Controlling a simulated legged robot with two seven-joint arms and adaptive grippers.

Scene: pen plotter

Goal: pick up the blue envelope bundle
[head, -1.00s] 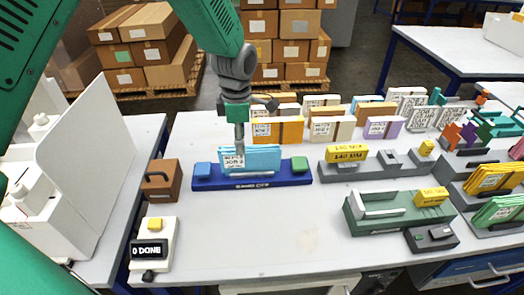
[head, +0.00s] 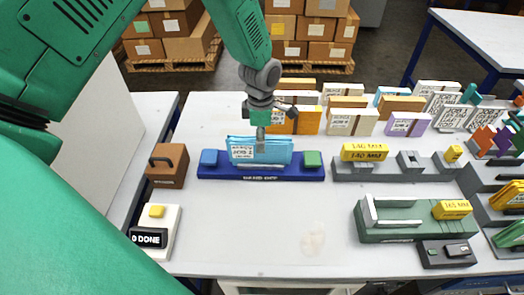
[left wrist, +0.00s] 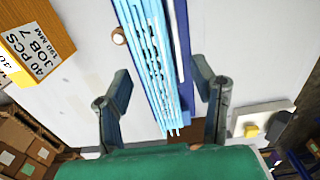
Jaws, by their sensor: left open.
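The blue envelope bundle (head: 243,152) stands upright in a dark blue holder (head: 261,173) near the middle of the table. Its front carries a white printed label. My left gripper (head: 261,140) is above and at the bundle, one finger showing in front of it near its middle. In the left wrist view, the bundle (left wrist: 157,62) runs between the two spread fingers of my left gripper (left wrist: 162,84), with a gap on each side. The far finger is hidden in the head view. My right gripper is not in view.
The holder has a blue block (head: 209,157) at its left end and a green block (head: 312,158) at its right. Orange envelopes (head: 309,120) stand behind. A yellow block (head: 364,152) sits on a grey rack to the right. The front middle of the table is clear.

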